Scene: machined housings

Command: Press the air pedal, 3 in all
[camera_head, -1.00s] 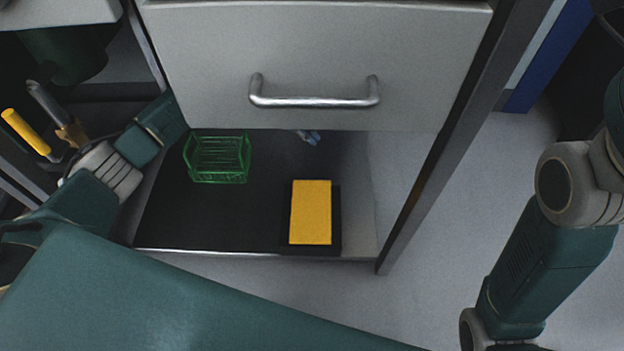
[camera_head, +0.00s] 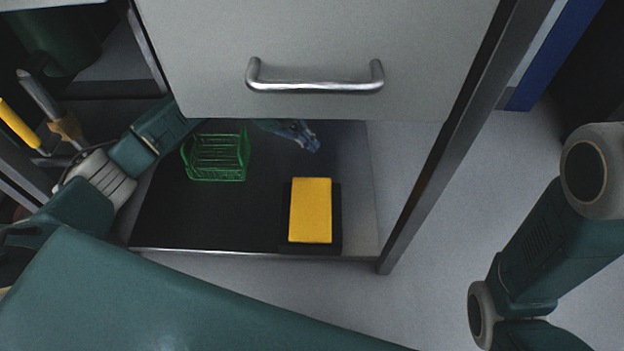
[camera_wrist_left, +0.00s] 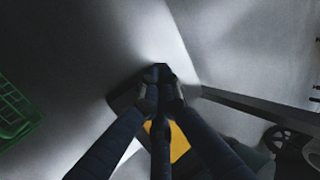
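The air pedal (camera_head: 311,212) is a yellow plate on a black base, on the low dark shelf under the drawer. My left gripper (camera_head: 309,141) shows under the drawer's lower edge, behind and above the pedal and apart from it. Its dark fingers are drawn together and hold nothing. In the left wrist view the fingers (camera_wrist_left: 160,80) converge at their tips. They partly hide the yellow pedal (camera_wrist_left: 179,143) there. My right arm shows at the right, but its gripper is out of view.
A green wire basket (camera_head: 217,158) stands on the shelf (camera_head: 190,225) left of the pedal. The drawer front (camera_head: 310,40) with its metal handle (camera_head: 315,87) overhangs the shelf. A metal post (camera_head: 440,165) stands right of it. Yellow- and grey-handled tools (camera_head: 20,125) are at the left.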

